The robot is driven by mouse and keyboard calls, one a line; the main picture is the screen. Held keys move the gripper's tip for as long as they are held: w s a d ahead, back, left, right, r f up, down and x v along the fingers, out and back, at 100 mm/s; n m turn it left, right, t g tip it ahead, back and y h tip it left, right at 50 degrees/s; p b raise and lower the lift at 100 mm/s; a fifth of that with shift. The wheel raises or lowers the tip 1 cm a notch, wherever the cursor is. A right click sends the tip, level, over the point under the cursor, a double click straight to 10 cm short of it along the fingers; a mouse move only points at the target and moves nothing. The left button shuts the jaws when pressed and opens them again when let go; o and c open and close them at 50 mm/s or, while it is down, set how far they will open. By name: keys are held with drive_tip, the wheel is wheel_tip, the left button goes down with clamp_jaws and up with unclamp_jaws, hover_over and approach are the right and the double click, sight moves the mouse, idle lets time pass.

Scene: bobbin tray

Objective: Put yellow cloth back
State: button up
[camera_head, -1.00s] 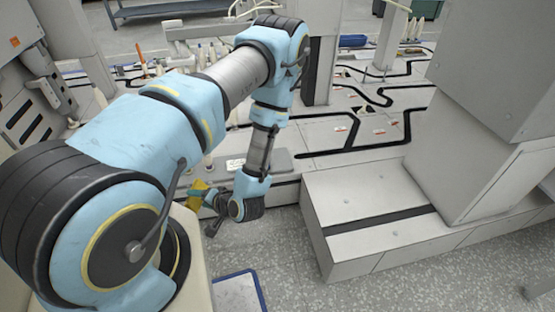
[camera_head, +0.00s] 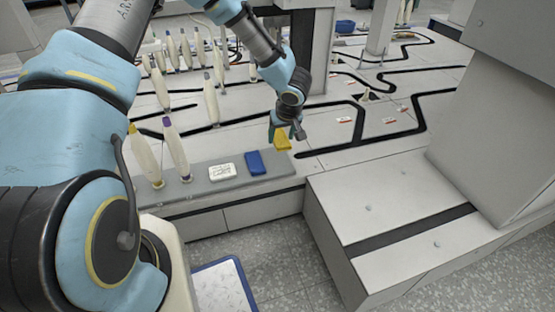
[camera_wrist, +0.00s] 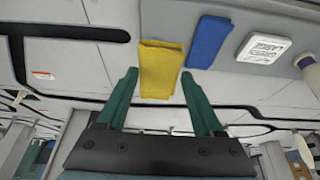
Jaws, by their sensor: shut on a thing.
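The yellow cloth (camera_head: 283,141) is a small folded pad near the right end of a grey strip (camera_head: 197,187). My gripper (camera_head: 284,128) is above it, pointing down, with its green fingers at the cloth. In the wrist view the yellow cloth (camera_wrist: 161,68) lies between the tips of my gripper (camera_wrist: 160,76), which is shut on it. I cannot tell whether the cloth touches the surface below. A folded blue cloth (camera_head: 255,162) lies on the strip just left of it; it also shows in the wrist view (camera_wrist: 208,42).
A white box-like item (camera_head: 222,171) lies on the strip, left of the blue cloth. Two upright bobbins stand at the strip's left end (camera_head: 177,150), with several more behind. A grey raised block (camera_head: 390,215) is at the right. The light panel behind the cloth is mostly clear.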

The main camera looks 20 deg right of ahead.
wheel_tip(320, 180, down, 8)
drive_tip(key=b, duration=0.2)
drive_tip(key=shift+f+b, duration=0.2)
drive_tip(key=shift+b, duration=0.15)
drive_tip(key=o, duration=1.2)
drive_tip(key=shift+a, duration=0.1)
drive_tip(key=shift+r, duration=0.1)
drive_tip(key=p+v, duration=0.4)
drive_tip(key=v, duration=0.8)
